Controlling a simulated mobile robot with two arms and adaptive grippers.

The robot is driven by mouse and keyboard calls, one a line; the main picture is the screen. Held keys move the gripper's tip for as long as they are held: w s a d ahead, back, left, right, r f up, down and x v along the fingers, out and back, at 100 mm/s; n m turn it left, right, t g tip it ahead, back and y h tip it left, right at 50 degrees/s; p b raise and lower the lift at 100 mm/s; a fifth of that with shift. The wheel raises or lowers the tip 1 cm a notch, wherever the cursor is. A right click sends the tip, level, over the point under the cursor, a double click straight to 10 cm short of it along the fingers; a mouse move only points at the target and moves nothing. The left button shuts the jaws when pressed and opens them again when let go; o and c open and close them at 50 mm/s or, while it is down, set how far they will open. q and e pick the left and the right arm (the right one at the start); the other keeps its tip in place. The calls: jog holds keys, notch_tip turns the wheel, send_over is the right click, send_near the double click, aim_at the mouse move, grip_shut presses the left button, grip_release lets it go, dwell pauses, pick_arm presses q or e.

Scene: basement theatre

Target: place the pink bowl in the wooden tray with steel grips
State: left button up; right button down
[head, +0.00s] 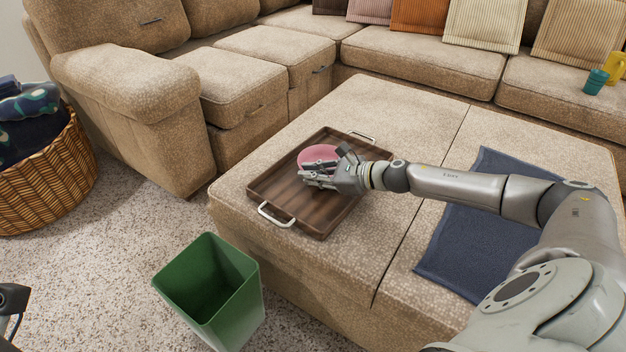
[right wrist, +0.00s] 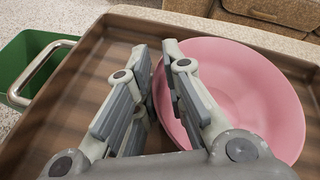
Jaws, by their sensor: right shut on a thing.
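The pink bowl (head: 318,155) is inside the wooden tray with steel grips (head: 262,188), toward its far side. The tray lies on the beige ottoman. My right gripper (head: 312,178) is over the tray. In the right wrist view, my right gripper (right wrist: 150,85) is shut on the near rim of the bowl (right wrist: 245,90), one finger on each side. The bowl looks nearly level and low in the tray; whether its base touches the tray floor is hidden. Only a dark piece of my left arm shows at the lower left edge; its jaws cannot be made out.
A dark blue cloth (head: 465,250) lies on the ottoman at right, under my right arm. A green bin (head: 210,290) stands on the carpet in front. A wicker basket (head: 50,180) is at left. A teal cup (head: 595,82) and yellow item (head: 616,66) are on the sofa.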

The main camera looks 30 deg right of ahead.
jog(key=shift+f, duration=0.1)
jog(key=c, duration=1.5)
grip_release()
